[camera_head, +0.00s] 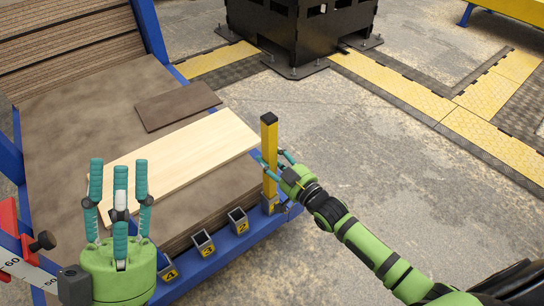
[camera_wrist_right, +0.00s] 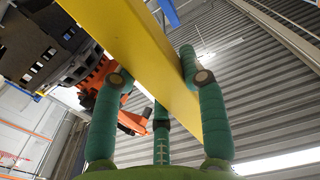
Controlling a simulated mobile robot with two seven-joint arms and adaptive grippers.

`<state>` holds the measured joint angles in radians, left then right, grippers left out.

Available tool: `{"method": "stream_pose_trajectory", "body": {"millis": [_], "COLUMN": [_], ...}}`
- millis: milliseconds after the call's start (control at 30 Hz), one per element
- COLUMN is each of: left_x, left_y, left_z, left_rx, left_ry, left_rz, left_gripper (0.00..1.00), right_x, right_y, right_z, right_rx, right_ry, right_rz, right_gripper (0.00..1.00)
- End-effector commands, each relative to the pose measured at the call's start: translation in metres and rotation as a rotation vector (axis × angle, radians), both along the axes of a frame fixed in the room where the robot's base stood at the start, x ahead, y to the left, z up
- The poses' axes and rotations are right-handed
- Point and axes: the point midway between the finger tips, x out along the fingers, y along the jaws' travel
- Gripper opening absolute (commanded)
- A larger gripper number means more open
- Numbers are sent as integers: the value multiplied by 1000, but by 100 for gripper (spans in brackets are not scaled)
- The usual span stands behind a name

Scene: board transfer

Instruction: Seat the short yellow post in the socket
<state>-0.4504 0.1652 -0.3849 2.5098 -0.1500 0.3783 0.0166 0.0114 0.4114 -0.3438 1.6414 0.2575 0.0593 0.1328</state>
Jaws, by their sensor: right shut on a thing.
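The yellow post (camera_head: 270,150) has a black cap and stands upright at the right front corner of the blue rack. My right gripper (camera_head: 272,160) is shut on it from the right side. In the right wrist view the post (camera_wrist_right: 150,50) runs between the teal fingers (camera_wrist_right: 155,75). Its lower end is at the rightmost socket (camera_head: 270,206) on the blue rail; I cannot tell whether it is inside or just above it. My left gripper (camera_head: 120,175) is at the lower left, its fingers pointing up, apart and empty.
Other small square sockets, marked 2 (camera_head: 238,221), 3 (camera_head: 204,244) and 4 (camera_head: 167,271), line the rail. A pale board (camera_head: 185,155) and a small brown board (camera_head: 178,104) lie on the brown stack. A black machine base (camera_head: 300,35) stands behind.

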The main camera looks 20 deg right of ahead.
Motion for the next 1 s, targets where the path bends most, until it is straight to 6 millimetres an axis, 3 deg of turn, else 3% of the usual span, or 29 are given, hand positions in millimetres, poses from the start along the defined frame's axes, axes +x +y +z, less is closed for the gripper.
{"method": "stream_pose_trajectory", "body": {"millis": [1000], "left_x": [0], "left_y": [0], "left_z": [-19], "left_rx": [0], "left_ry": [0], "left_rz": [0], "left_gripper": [40], "right_x": [0], "right_y": [0], "right_z": [-25], "right_rx": [1], "right_ry": [-4], "right_rz": [0], "right_gripper": [0]}}
